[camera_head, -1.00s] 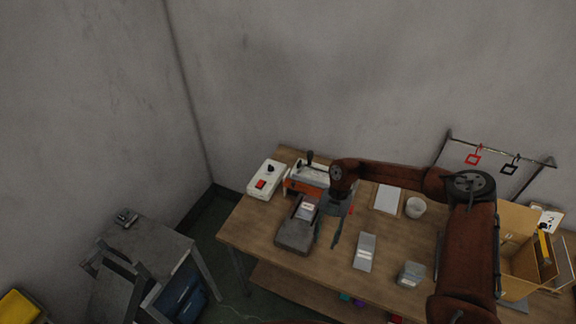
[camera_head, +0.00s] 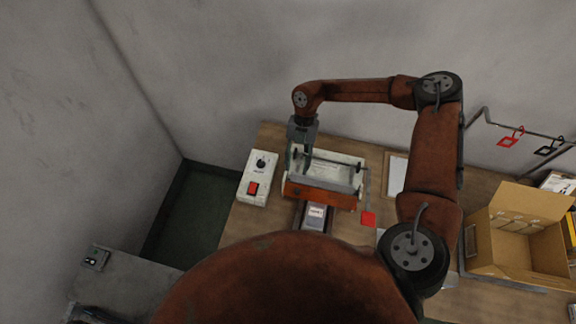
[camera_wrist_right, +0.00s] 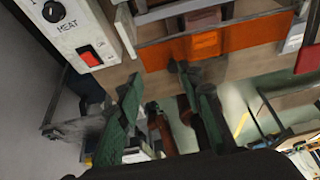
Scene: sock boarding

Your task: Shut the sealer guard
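The sealer (camera_head: 345,171) stands near the back of the table, with a pale body and an orange front panel (camera_head: 320,196). The orange panel also shows across the top of the wrist view (camera_wrist_right: 205,43). I cannot tell which part is the guard or how far it is closed. My right gripper (camera_head: 299,167) points down over the sealer's left part in the head view. In the wrist view its two green fingers (camera_wrist_right: 158,78) are spread, with nothing held between them. Whether they touch the sealer is unclear. My left gripper is not in view.
A white control box (camera_head: 257,178) with a red switch and black knob stands close left of the sealer. A grey holder with a labelled packet (camera_head: 315,215) lies in front. A red tag (camera_head: 368,219) is at the right. An open carton (camera_head: 510,235) stands farther right.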

